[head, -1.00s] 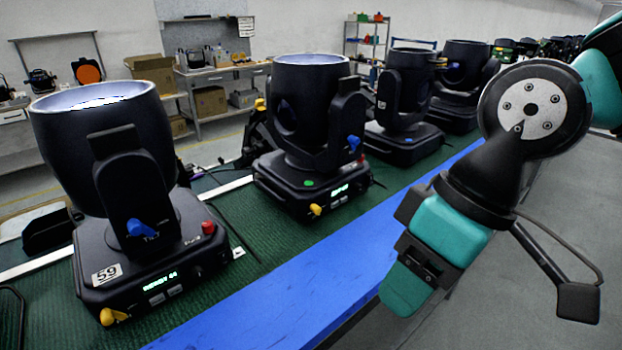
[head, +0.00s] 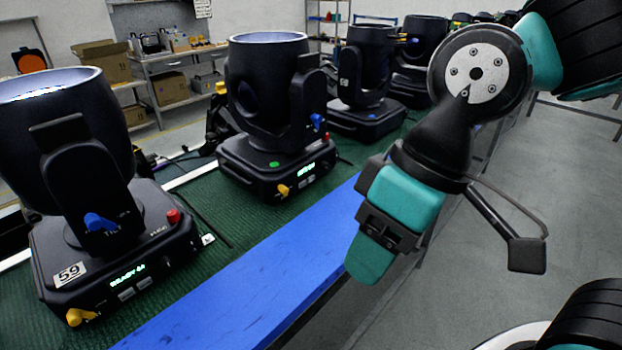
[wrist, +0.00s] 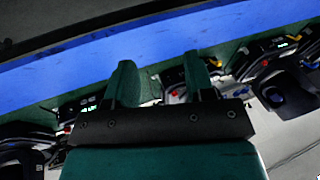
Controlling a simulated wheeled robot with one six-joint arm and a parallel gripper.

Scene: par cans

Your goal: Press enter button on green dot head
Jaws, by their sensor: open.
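The moving head with the green dot (head: 274,164) is the second one along the bench. Its dark base (head: 262,182) carries a lit green display (head: 304,168), with small buttons below it, too small to tell which is enter. My gripper (head: 370,262) hangs right of this head, over the outer edge of the blue strip, apart from the head. In the wrist view my gripper (wrist: 160,72) shows two spread green fingers with nothing between them. Lit displays show on both sides there, but I see no green dot in that view.
A nearer head labelled 59 (head: 69,274) stands at left, with a yellow latch (head: 80,317). More heads (head: 366,112) stand farther along the green mat. The blue strip (head: 230,305) edges the bench. Grey floor (head: 560,200) is open at right.

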